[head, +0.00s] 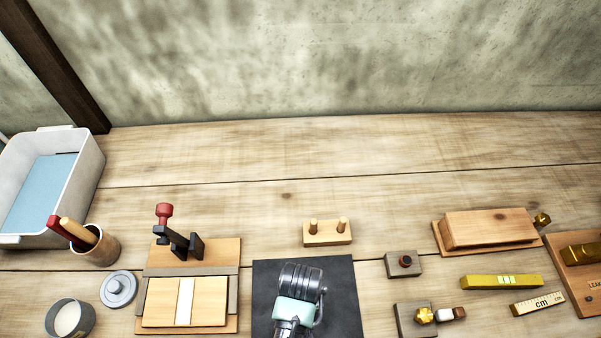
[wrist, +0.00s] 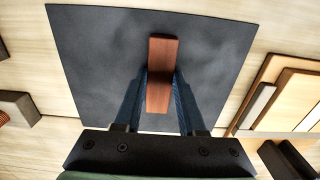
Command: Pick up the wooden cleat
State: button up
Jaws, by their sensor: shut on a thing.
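The wooden cleat (wrist: 162,52), a narrow reddish-brown block, is between the two dark fingers of my gripper (wrist: 161,82) in the wrist view. The fingers press on its long sides, and its far end sticks out past the fingertips. Behind it is the dark mat (wrist: 95,50); I cannot tell whether the cleat touches it. In the head view my arm covers the middle of the dark mat (head: 345,295) and hides the cleat and the fingers.
A clamp board (head: 235,252) stands left of the mat, with a lidded tin (head: 118,288) beyond. A two-peg block (head: 327,238) lies behind the mat. Small blocks (head: 403,265) and a brass-coloured level (head: 500,282) are to the right. The back of the bench is clear.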

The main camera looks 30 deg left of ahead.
grip_shut()
jog(key=shift+r, duration=0.1)
